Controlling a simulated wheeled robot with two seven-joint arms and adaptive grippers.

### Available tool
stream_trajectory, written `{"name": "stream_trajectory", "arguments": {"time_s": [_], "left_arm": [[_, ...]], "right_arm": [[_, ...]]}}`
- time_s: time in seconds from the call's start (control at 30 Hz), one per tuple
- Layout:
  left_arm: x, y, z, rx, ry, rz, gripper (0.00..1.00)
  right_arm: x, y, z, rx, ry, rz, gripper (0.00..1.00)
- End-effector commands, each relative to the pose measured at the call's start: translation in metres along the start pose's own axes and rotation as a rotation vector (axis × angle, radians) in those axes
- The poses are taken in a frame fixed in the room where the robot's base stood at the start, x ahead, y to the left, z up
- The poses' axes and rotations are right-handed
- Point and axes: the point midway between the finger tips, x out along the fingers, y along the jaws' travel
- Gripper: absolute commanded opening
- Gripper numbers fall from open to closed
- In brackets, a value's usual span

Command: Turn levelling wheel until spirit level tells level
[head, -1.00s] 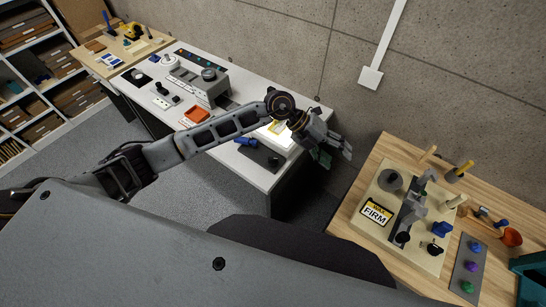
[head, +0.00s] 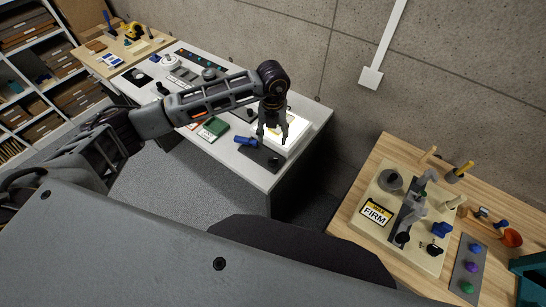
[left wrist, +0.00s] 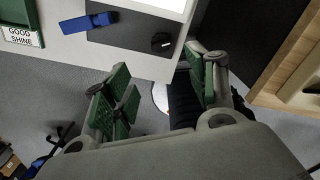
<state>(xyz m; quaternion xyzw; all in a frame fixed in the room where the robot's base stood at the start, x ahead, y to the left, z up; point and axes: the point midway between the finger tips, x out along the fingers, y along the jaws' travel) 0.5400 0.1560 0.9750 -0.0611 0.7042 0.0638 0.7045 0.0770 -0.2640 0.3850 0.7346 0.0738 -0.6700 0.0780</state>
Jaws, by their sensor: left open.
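My left gripper (head: 272,140) is open and empty above the right end of the white table (head: 262,180). In the left wrist view its green-padded fingers (left wrist: 163,88) are spread apart, past the table's edge in that picture. A dark plate (head: 256,157) carries a black round knob (left wrist: 161,42) and a blue piece (head: 245,141). The gripper is close to this plate, with no visible contact. I cannot tell for certain which part is the levelling wheel, and I cannot make out a spirit level or its bubble. My right gripper is out of view.
A pale lit box (head: 293,136) stands beside the gripper. A green panel (head: 213,128) with a GOOD SHINE label lies left of the plate. The wooden bench (head: 345,220) at right holds a cream base with a FIRM sign (head: 376,212). A gap separates the tables.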

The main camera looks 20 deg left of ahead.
Motion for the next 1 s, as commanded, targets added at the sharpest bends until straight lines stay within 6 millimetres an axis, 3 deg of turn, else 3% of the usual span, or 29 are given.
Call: {"name": "stream_trajectory", "arguments": {"time_s": [0.47,1.0], "left_arm": [[0.013,-0.001,-0.001,0.001,0.003,-0.003,0.57],[0.081,-0.001,-0.001,0.001,0.004,-0.002,0.57]], "right_arm": [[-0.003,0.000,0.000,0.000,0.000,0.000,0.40],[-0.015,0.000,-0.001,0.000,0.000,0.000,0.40]]}}
